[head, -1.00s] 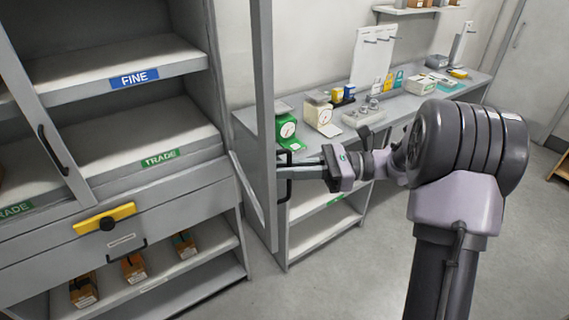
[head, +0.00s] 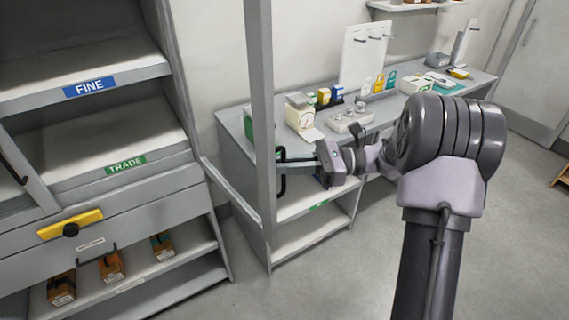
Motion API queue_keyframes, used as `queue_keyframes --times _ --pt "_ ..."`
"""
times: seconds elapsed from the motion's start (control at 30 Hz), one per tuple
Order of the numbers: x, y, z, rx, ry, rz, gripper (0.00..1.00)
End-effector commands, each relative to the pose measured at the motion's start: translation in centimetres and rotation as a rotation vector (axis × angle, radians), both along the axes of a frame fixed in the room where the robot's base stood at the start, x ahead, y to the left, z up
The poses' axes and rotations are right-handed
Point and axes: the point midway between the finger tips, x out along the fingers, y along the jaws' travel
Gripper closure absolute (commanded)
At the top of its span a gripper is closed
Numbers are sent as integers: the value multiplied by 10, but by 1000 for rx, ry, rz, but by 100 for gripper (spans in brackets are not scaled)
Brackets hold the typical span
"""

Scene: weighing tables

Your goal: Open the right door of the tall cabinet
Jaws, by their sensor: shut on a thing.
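The tall cabinet (head: 180,90) stands at the left with its right side uncovered, showing shelves labelled FINE and TRADE. Its right door (head: 262,90), a grey frame, stands swung out from the cabinet toward me, seen at a steep angle. The black door handle (head: 282,188) is on the door's free edge. My gripper (head: 286,161) reaches in from the right and is shut on this handle. The fingertips are small and partly hidden by the door edge and handle.
A long bench (head: 228,125) behind the door holds scales, a weight block (head: 348,121) and small boxes. A drawer with a yellow plate (head: 85,220) is below the cabinet's shelves. Grey floor (head: 340,280) is clear in front of the bench.

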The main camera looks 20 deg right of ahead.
Motion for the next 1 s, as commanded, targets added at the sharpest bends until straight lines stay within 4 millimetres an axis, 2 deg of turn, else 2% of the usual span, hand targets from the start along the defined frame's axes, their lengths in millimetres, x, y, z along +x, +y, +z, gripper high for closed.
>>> queue_keyframes --times 0.2,0.23,0.33,0.77,0.87,1.0 --pt "0 0 1 0 -1 0 100" --pt "0 0 1 0 -1 0 87" --pt "0 0 1 0 -1 0 68" --pt "0 -1 0 0 -1 -1 68" --pt "-1 -9 1 0 -2 -2 68" --pt "-7 -38 1 0 -1 -4 68"
